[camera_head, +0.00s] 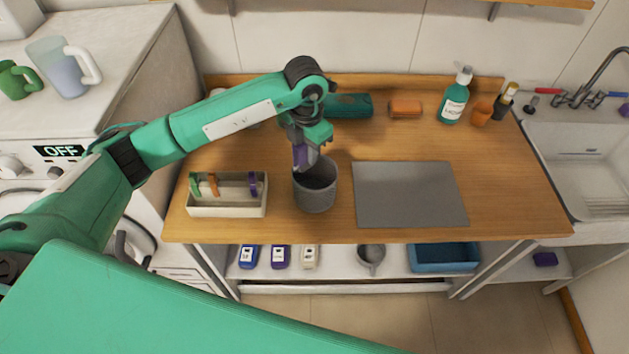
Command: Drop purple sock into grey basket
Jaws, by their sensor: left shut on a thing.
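The grey basket (314,196) stands upright on the wooden counter, left of the grey mat. My left gripper (304,166) points down right over the basket's rim, towards its left rear side. It is shut on the purple sock (301,154), of which only a small purple part shows between the fingers. The rest of the sock is hidden by the gripper. The basket's inside looks dark, and I cannot tell what lies in it. My right gripper is not in view.
A cream box (228,208) with several coloured items stands left of the basket. A grey mat (410,195) lies to the right. The sink (585,160) is far right.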

